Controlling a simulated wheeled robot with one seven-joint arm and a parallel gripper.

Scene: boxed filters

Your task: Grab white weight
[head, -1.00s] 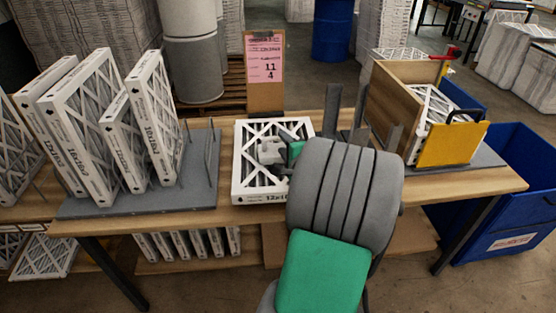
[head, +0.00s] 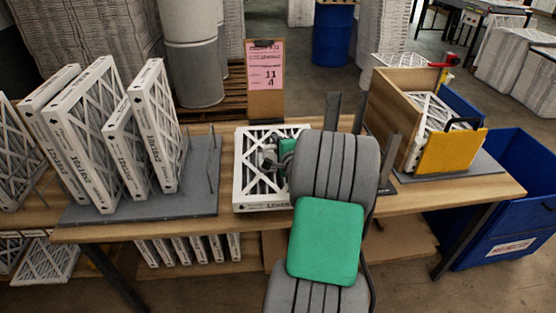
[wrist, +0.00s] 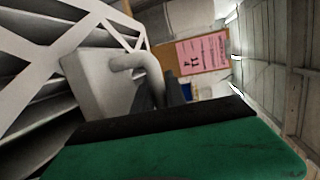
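The white weight, a pale block with a curved handle, shows in the wrist view (wrist: 98,85), against the white lattice of a boxed filter. In the head view the weight (head: 268,158) sits on the filter (head: 246,190) lying flat at the middle of the table, partly hidden by my arm. My gripper (head: 286,150) is low over that filter, at the weight's right side. In the wrist view a green finger with a black pad (wrist: 165,122) fills the bottom, close to the handle. The other finger is not clear, and I cannot see whether the handle is between them.
Upright filters (head: 85,135) stand in a grey rack (head: 140,205) at the left. A clipboard with a pink sheet (head: 265,80) stands behind the flat filter. A wooden box with a yellow panel (head: 450,152) stands at the right, by blue bins (head: 510,190). Dark upright posts rise just right of my arm.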

